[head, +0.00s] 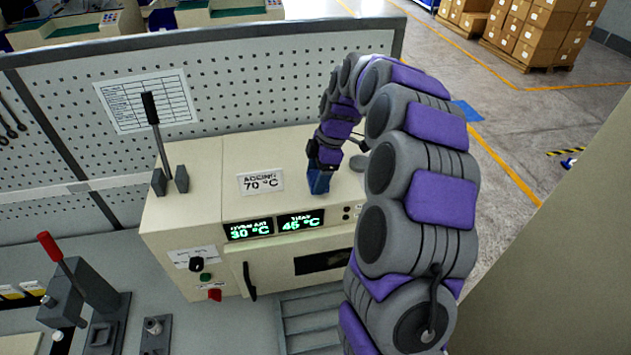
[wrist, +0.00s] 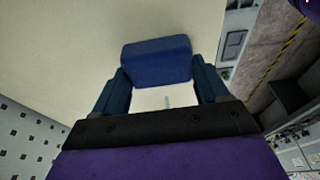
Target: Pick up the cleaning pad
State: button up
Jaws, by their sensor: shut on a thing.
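The cleaning pad (wrist: 157,60) is a dark blue block in the wrist view. It spans the gap between the two blue fingertips of my gripper (wrist: 160,82), which is shut on it. In the head view my gripper (head: 319,172) points down over the cream top of the oven machine (head: 225,160), near its front edge. The pad and the blue fingers are hard to tell apart there. I cannot tell whether the pad touches the top.
A black lever (head: 155,125) rises at the left. A pegboard panel (head: 240,85) stands behind. A red-handled press (head: 75,275) is at lower left.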

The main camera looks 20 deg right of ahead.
aim_at(315, 178)
jog(key=shift+d, duration=0.3)
jog(key=shift+c, duration=1.4)
jog(key=shift+d, duration=0.2)
jog(key=shift+a+r, duration=0.2)
jog(key=shift+r, duration=0.45)
notch_tip(315, 178, up, 2)
jog(key=shift+r+b, duration=0.2)
jog(key=shift+b, duration=0.25)
jog(key=shift+s+f, duration=0.1)
jog(key=shift+s, duration=0.65)
jog(key=s+r+b, duration=0.1)
jog(key=s+b, duration=0.1)
jog(key=s, duration=1.2)
jog(key=shift+s+d+r, duration=0.2)
jog(key=shift+s+d, duration=0.05)
jog(key=shift+d, duration=0.1)
